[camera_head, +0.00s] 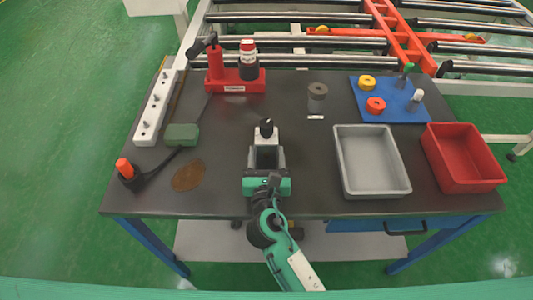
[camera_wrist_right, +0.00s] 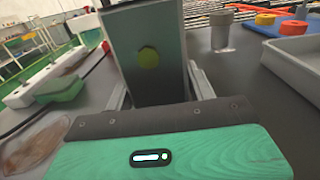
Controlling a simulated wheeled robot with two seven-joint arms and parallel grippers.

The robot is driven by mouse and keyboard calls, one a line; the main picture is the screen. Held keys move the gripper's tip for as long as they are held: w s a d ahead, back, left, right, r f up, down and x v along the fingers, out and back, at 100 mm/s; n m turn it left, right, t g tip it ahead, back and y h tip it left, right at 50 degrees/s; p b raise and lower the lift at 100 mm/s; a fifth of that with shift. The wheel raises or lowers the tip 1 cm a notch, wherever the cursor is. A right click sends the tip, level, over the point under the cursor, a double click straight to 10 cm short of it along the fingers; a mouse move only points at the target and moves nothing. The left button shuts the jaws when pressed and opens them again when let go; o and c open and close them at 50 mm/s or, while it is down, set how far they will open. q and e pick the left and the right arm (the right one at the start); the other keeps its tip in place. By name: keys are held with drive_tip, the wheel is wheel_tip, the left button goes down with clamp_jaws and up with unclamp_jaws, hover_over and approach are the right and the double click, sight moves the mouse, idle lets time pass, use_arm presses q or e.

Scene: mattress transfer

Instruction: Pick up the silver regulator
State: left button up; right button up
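A silver-grey box with a pale top and a black knob (camera_head: 266,133) stands near the middle of the table; it looks like the regulator. My right gripper (camera_head: 266,162) is at its near side, with one finger on each side of the box. In the right wrist view the box's grey face (camera_wrist_right: 148,40) with a yellow-green round spot fills the space between the fingers (camera_wrist_right: 160,85). The fingers are wide apart and close to the box sides; whether they press on it I cannot tell. My left gripper is not in view.
A grey tray (camera_head: 343,178) and a red bin (camera_head: 438,170) stand right. A grey cylinder (camera_head: 317,91) and a blue board (camera_head: 392,113) with small parts are behind. A red stand (camera_head: 218,82), a white strip (camera_head: 152,118) and a green box (camera_head: 181,133) are left.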

sight(266, 157)
drive_tip(key=shift+r, duration=0.1)
clamp_jaws()
drive_tip(key=shift+r, duration=0.1)
